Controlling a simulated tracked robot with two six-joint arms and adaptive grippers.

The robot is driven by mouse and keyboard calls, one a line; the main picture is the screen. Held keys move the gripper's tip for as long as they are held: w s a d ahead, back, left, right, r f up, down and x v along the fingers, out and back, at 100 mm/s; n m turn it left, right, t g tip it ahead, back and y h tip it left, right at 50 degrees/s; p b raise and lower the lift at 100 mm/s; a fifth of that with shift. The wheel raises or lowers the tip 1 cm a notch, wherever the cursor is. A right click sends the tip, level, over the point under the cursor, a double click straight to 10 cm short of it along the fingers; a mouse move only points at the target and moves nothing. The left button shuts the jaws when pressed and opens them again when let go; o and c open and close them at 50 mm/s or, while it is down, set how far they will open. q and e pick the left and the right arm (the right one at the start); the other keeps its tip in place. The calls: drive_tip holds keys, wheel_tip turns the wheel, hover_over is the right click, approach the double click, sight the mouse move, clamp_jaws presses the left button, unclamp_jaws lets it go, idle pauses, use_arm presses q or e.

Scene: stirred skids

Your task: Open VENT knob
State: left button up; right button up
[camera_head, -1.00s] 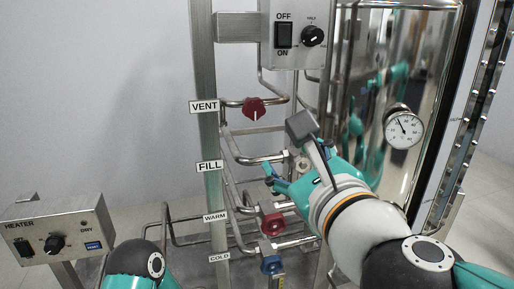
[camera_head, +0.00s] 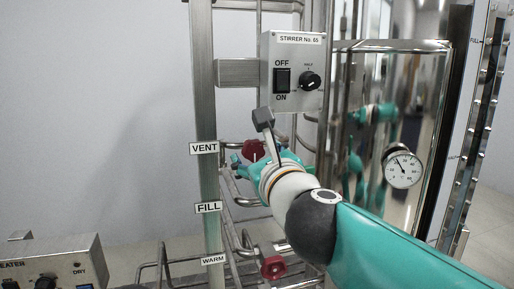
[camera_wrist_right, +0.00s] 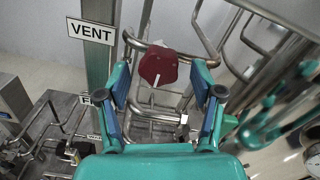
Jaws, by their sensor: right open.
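The VENT knob (camera_head: 252,151) is dark red with a pale pointer line and sits on a steel pipe to the right of the VENT label (camera_head: 204,148). In the right wrist view the knob (camera_wrist_right: 158,67) lies ahead, between and slightly beyond the fingertips. My right gripper (camera_wrist_right: 163,82) is open, with one finger on each side of the knob and a visible gap to it. In the head view my right gripper (camera_head: 252,166) is at the knob, and part of it is hidden by its own wrist. My left gripper is out of view.
The stirrer box (camera_head: 292,70) is above the knob, and a shiny tank with a pressure gauge (camera_head: 402,168) stands to the right. Another red knob (camera_head: 273,267) is below by the WARM label (camera_head: 213,260). The heater box (camera_head: 55,262) is at lower left.

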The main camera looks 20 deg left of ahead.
drive_tip(key=shift+x, duration=1.1)
